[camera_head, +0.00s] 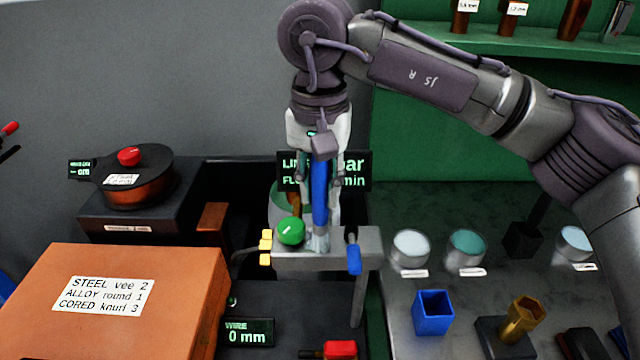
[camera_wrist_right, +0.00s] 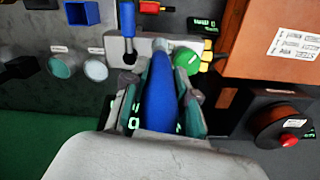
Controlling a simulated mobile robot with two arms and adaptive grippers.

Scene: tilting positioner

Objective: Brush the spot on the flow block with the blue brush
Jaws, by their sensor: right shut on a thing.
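My right gripper (camera_head: 320,178) points down and is shut on the blue brush (camera_head: 320,200). The brush is upright, and its pale bristles meet the top of the grey flow block (camera_head: 345,252) or are very close to it. In the right wrist view the blue handle (camera_wrist_right: 160,95) stands between the fingers, with the flow block (camera_wrist_right: 143,50) beyond. The block carries a green knob (camera_head: 291,231) just left of the bristles, a blue lever (camera_head: 354,260) at right and yellow fittings (camera_head: 266,247). I cannot make out the spot. My left gripper is not in view.
A display (camera_head: 350,170) stands behind the brush, partly hidden. An orange box (camera_head: 110,320) and a red-knobbed round device (camera_head: 135,185) are at left. Jars (camera_head: 411,250), a blue square cup (camera_head: 433,312) and a brass hex piece (camera_head: 524,318) are at right.

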